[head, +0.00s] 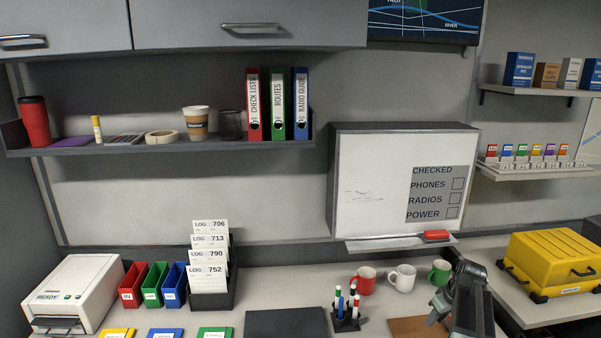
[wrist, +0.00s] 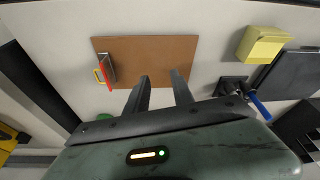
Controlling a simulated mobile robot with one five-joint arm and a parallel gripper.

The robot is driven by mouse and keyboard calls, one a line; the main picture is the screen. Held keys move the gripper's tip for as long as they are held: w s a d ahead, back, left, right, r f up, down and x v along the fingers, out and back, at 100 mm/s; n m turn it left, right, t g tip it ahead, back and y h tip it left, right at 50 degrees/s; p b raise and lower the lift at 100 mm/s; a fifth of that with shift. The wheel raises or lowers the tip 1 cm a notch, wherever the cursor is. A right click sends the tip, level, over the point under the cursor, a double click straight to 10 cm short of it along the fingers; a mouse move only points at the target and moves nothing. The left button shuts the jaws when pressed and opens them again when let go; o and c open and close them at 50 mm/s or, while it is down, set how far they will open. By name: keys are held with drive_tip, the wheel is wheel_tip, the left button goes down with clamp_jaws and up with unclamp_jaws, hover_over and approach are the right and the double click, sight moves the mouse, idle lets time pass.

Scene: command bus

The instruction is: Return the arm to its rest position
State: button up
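My arm reaches in at the lower right of the head view, with my gripper (head: 440,306) above the worktop near a brown board (head: 408,327). In the wrist view my gripper (wrist: 163,80) has its two fingers apart, with only the brown board (wrist: 140,52) showing between them. Nothing is held. Part of the board is hidden behind my arm in the head view.
A pen holder (head: 346,322) and red, white and green mugs (head: 402,278) stand close to my gripper. A yellow case (head: 555,262) is at right. The wrist view shows a red-and-yellow item (wrist: 104,74) on the board and a yellow pad (wrist: 262,45).

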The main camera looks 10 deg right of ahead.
drive_tip(key=w+a+n+g, duration=0.1)
drive_tip(key=a+n, duration=0.1)
drive_tip(key=a, duration=1.3)
drive_tip(key=w+a+n+g, duration=0.1)
drive_tip(key=w+a+n, duration=0.1)
drive_tip(key=a, duration=1.3)
drive_tip(key=s+a+f+m+g, duration=0.1)
drive_tip(key=s+a+m, duration=0.4)
drive_tip(key=s+a, duration=0.2)
drive_tip(key=s, duration=0.2)
drive_tip(key=shift+s+a+m+h, duration=0.3)
drive_tip(key=shift+m, duration=0.1)
